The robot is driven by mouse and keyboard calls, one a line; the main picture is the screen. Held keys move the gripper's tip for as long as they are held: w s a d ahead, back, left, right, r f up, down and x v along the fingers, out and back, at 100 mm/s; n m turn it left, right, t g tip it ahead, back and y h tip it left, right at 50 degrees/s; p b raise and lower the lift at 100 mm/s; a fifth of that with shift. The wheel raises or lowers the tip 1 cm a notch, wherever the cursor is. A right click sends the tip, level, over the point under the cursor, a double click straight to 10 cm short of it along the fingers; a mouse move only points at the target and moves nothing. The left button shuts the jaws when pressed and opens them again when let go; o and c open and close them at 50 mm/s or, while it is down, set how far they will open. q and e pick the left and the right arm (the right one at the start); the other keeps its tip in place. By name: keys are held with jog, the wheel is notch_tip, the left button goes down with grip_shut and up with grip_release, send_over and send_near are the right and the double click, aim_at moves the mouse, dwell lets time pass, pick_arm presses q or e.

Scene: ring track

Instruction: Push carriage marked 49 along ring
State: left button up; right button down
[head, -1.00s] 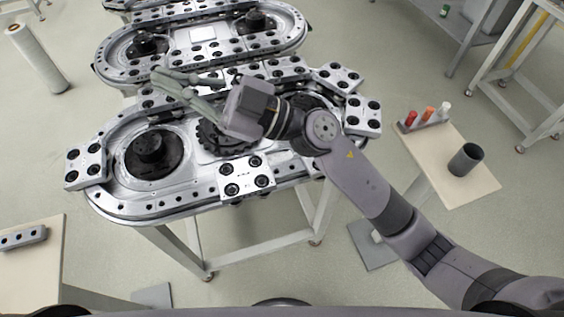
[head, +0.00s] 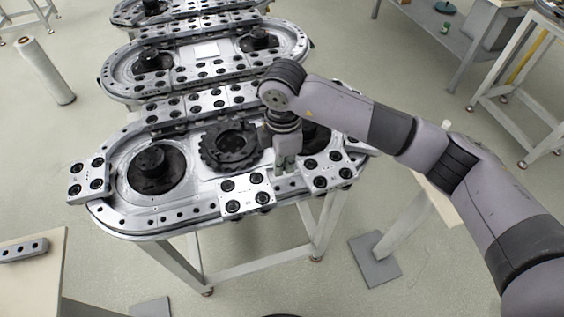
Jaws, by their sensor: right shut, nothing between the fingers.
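The near ring track (head: 130,222) is a silver oval on a stand. Carriages are silver plates with black round pads. One carriage (head: 232,198) sits on the front straight and another (head: 331,182) to its right at the front bend. A third (head: 89,181) is at the left end, and several stand along the back straight (head: 208,103). No number can be read, so I cannot tell which is 49. My right gripper (head: 285,166) points down, shut and empty, between the two front carriages. I cannot tell if it touches either. My left gripper is out of view.
Black hubs (head: 155,170) and a toothed black wheel (head: 229,146) sit inside the ring. Another ring track (head: 116,82) stands behind. A pale table (head: 32,268) is at the lower left.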

aim_at(282, 188)
notch_tip(282, 188, down, 6)
jog(key=shift+r+p, duration=0.1)
jog(key=shift+p, duration=0.75)
jog(key=shift+f, duration=0.75)
